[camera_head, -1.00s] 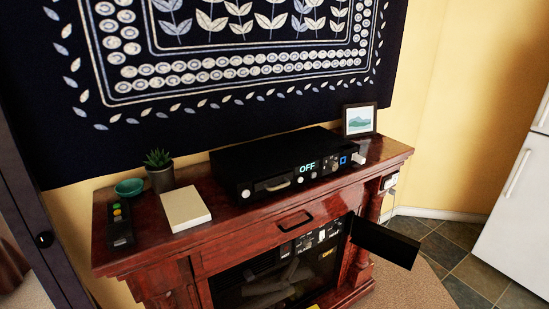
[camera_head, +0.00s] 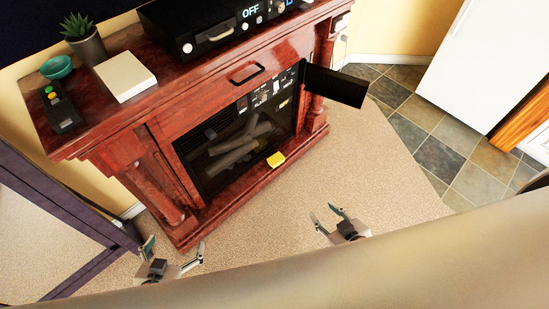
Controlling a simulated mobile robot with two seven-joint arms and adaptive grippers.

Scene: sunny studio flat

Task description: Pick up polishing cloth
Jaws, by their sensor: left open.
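A small yellow folded piece, seemingly the polishing cloth (camera_head: 276,159), lies on the front base ledge of the wooden fireplace cabinet (camera_head: 240,75), before the dark glass firebox. My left gripper (camera_head: 174,248) is open and empty over the carpet at the lower left, well apart from the cloth. My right gripper (camera_head: 327,214) has its fingers spread and empty over the carpet, below and right of the cloth, apart from it.
On the mantel stand a potted plant (camera_head: 85,40), a teal bowl (camera_head: 56,68), a remote-like device (camera_head: 60,111), a cream block (camera_head: 125,76) and a black player (camera_head: 215,30). A black panel (camera_head: 335,87) juts out from the cabinet. Carpet (camera_head: 370,160) in front is clear.

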